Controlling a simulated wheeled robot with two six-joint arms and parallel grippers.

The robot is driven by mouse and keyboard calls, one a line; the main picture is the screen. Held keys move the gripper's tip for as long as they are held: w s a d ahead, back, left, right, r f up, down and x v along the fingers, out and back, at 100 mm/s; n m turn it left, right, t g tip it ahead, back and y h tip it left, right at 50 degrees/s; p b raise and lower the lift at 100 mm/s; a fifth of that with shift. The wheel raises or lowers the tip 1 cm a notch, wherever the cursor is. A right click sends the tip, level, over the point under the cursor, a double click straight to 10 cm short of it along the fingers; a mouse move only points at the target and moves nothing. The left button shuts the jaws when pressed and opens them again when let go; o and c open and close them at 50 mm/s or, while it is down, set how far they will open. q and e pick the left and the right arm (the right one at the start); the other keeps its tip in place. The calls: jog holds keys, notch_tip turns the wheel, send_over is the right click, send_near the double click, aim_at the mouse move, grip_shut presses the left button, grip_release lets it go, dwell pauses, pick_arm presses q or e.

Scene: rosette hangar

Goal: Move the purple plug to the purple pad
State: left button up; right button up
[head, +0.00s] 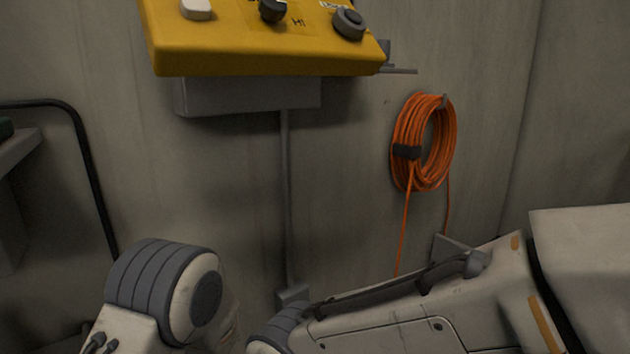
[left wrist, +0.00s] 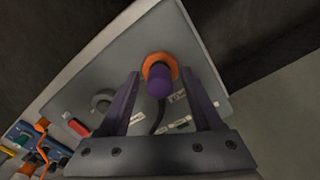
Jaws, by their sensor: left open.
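In the left wrist view a purple plug (left wrist: 159,82) stands out from an orange ring (left wrist: 158,64) on a grey panel (left wrist: 150,40). A dark cable runs over the panel below the plug. My left gripper (left wrist: 160,73) is open, with one dark purple finger on each side of the plug. Gaps show between the fingers and the plug, and I cannot tell how far its tips are in depth. The plug does not show in the head view. I see no purple pad in either view. My right gripper is not in view.
Beside the plug the panel carries a grey round fitting (left wrist: 102,101) and a red block (left wrist: 77,127). Blue items (left wrist: 20,130) with an orange cord lie at lower left. In the head view a yellow control box (head: 260,55) and an orange cable coil (head: 404,130) are on the wall.

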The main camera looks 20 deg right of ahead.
pick_arm(q)
grip_shut()
dwell(1.5)
jog(key=shift+r+p, duration=2.95)
jog(key=shift+r, duration=0.1)
